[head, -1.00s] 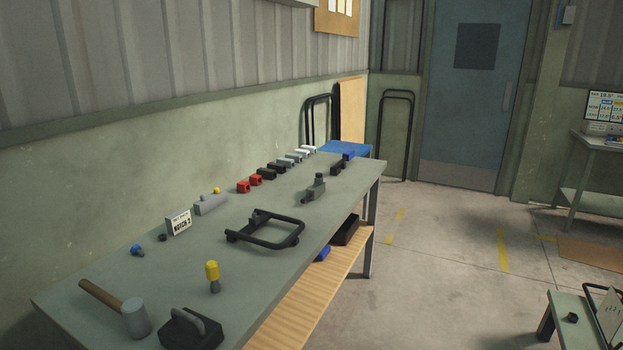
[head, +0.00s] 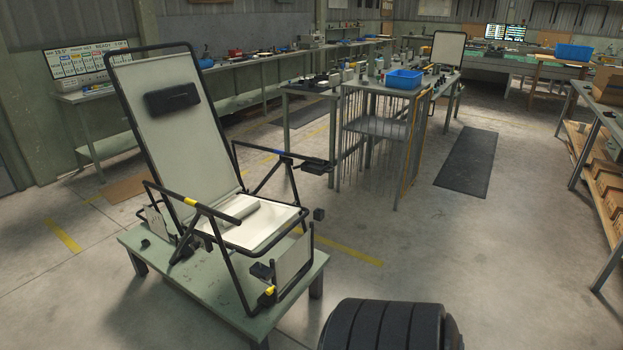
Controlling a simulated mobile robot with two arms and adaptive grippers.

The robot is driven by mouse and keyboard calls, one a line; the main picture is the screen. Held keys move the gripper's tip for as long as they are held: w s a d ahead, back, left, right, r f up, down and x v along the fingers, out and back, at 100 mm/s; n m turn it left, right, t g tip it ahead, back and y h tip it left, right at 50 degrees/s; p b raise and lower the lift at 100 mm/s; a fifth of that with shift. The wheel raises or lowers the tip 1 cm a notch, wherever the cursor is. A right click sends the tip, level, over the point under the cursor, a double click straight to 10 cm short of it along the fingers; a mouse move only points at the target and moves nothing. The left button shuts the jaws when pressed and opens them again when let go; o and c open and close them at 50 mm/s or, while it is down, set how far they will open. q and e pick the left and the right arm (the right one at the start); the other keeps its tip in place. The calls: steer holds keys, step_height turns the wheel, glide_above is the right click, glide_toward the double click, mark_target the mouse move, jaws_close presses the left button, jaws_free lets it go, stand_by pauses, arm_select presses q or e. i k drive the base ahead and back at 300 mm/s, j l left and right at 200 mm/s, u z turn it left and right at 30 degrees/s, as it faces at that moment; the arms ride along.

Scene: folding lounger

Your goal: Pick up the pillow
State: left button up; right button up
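The pillow appears to be the dark, oblong pad (head: 172,98) on the upper part of the lounger's pale backrest. The lounger (head: 178,145) has a black tube frame and a pale seat (head: 262,229), and it stands unfolded with the backrest raised. It rests on a low green bench (head: 205,287) at the left. A pale rolled or folded piece (head: 238,213) lies at the back of the seat. Neither of my grippers shows in the head view.
A table with a blue bin (head: 403,79) and a wire rack (head: 374,140) stand behind the lounger. A dark mat (head: 467,162) lies on the floor further right. Shelving with cartons (head: 603,165) is at the right edge. The floor between is clear.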

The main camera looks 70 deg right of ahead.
mark_target(240, 212)
steer(key=z, duration=1.75)
steer(key=i+j, duration=0.25)
